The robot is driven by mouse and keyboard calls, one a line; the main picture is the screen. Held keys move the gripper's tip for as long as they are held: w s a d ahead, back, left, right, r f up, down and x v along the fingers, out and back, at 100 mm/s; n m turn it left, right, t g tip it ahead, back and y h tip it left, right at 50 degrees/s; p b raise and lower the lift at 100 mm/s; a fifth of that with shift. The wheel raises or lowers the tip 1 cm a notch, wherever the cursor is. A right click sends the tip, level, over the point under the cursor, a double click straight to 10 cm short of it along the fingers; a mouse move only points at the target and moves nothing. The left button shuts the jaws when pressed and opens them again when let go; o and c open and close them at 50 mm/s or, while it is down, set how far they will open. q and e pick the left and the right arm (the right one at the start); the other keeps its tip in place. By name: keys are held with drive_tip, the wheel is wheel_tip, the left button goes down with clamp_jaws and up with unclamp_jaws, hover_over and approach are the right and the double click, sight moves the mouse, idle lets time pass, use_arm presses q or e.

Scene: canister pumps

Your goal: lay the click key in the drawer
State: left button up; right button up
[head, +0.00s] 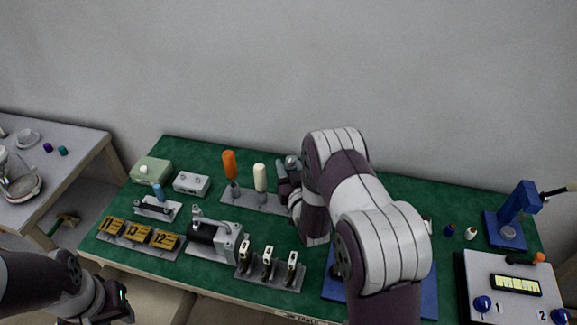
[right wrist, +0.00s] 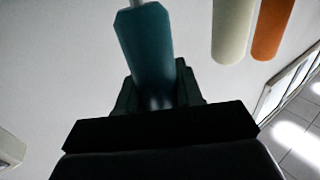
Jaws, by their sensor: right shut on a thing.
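My right gripper (head: 285,185) is over the middle of the green bench, partly hidden by my own arm. The right wrist view shows it shut on a teal handle (right wrist: 147,50) with a thin pale shank at its top end; this looks to be the click key. In the head view I cannot make out the held key. My left gripper (head: 118,302) is at the lower left, in front of the bench edge; I cannot tell its opening. I cannot clearly pick out a drawer; a beige surface (head: 150,277) shows below the bench front.
An orange handle (head: 229,163) and a cream handle (head: 259,177) stand just left of my right gripper. Numbered yellow blocks (head: 137,233), a pump-like unit (head: 217,238) and a switch row (head: 267,267) line the front. A control panel (head: 510,290) is at right.

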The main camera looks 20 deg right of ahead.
drive_tip(key=o, duration=1.1)
drive_tip(key=shift+s, duration=0.1)
drive_tip(key=s, duration=0.4)
drive_tip(key=s+a+b, duration=0.1)
drive_tip(key=s, duration=0.3)
drive_tip(key=s+b, duration=0.1)
drive_tip(key=s, duration=0.3)
drive_tip(key=shift+s+a, duration=0.2)
drive_tip(key=shift+a, duration=0.05)
